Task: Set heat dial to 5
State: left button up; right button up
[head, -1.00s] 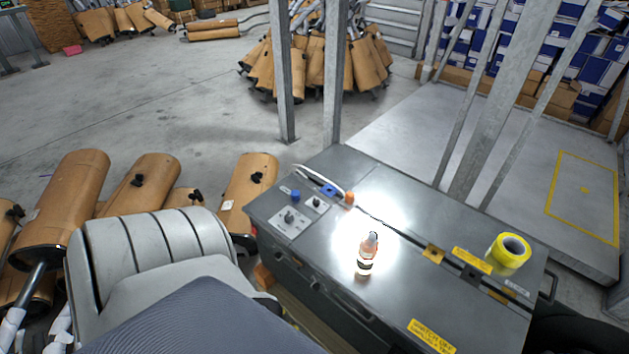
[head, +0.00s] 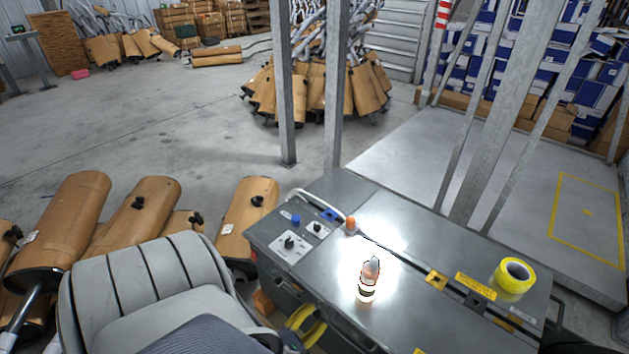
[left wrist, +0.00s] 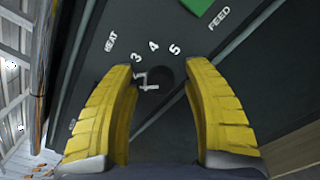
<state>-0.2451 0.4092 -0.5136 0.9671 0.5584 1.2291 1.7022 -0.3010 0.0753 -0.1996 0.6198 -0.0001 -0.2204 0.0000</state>
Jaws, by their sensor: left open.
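The heat dial (left wrist: 165,78) looks like a dark round knob on a dark panel in the left wrist view. The word HEAT and the numbers 3, 4 and 5 are printed around it, and a white mark lies at its left. I cannot clearly read its setting. My left gripper (left wrist: 160,92) is open, with one yellow finger on each side of the dial. Contact cannot be told. In the head view the yellow fingers of my left gripper (head: 308,322) show low beside the front of the grey machine (head: 420,270). My right gripper is not in view.
A FEED label (left wrist: 218,18) and a green patch (left wrist: 198,4) are nearby on the panel. On the machine top are a small bottle (head: 369,279), yellow tape (head: 515,271) and a plate with a knob (head: 290,242). Brown mufflers (head: 248,215) lie at left.

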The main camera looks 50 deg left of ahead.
pick_arm(q)
jog(key=shift+w, duration=0.1)
jog(key=shift+c, duration=0.5)
grip_shut()
